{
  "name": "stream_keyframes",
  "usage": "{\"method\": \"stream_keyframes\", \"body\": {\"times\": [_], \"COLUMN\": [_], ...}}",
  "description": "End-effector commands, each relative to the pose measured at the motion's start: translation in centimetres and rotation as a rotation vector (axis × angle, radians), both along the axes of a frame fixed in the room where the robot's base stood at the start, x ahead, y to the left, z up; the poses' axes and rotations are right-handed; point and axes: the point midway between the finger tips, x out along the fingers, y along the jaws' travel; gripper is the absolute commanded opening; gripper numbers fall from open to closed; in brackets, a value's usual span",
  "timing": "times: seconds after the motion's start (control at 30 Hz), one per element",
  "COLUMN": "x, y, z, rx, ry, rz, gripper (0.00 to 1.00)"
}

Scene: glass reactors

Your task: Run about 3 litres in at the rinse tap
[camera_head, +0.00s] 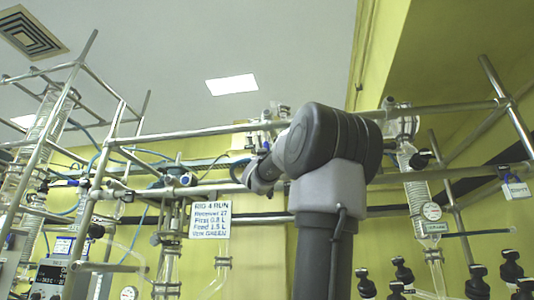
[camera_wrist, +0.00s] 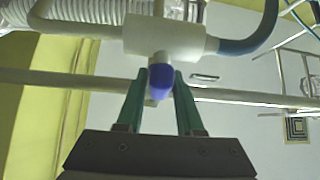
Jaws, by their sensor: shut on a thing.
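In the wrist view, my gripper (camera_wrist: 160,78) has its two green fingers on either side of a blue tap knob (camera_wrist: 160,84) and is shut on it. The knob sits under a white tap body (camera_wrist: 165,38). A blue hose (camera_wrist: 245,44) leaves the tap body to the right. In the head view, my arm reaches up to the metal frame, and its wrist is at the rail near the centre. The fingers and knob cannot be made out there. No tap label or volume reading is legible.
A sign (camera_head: 211,221) reading "RIG 4 RUN" hangs left of my arm. Metal rails (camera_head: 190,134) cross in front of and behind the arm. Several black knobs (camera_head: 477,282) are at lower right.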

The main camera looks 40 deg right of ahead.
Motion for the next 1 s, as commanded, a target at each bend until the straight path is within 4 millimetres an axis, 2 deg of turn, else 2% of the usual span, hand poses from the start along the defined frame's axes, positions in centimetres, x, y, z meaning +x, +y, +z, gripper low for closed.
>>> {"method": "stream_keyframes", "body": {"times": [0.7, 0.73, 0.77, 0.8, 1.0], "x": [0.04, 0.03, 0.02, 0.03, 0.01], "y": [0.00, 0.00, 0.00, 0.01, 0.02], "z": [-0.04, -0.04, -0.03, -0.02, 0.01], "rx": [0.052, 0.052, 0.052, 0.051, 0.051], "ry": [-0.058, -0.058, -0.058, -0.058, -0.058], "rz": [0.001, 0.001, 0.001, 0.001, 0.001], "gripper": [0.00, 0.44, 0.55, 0.57, 0.57]}}
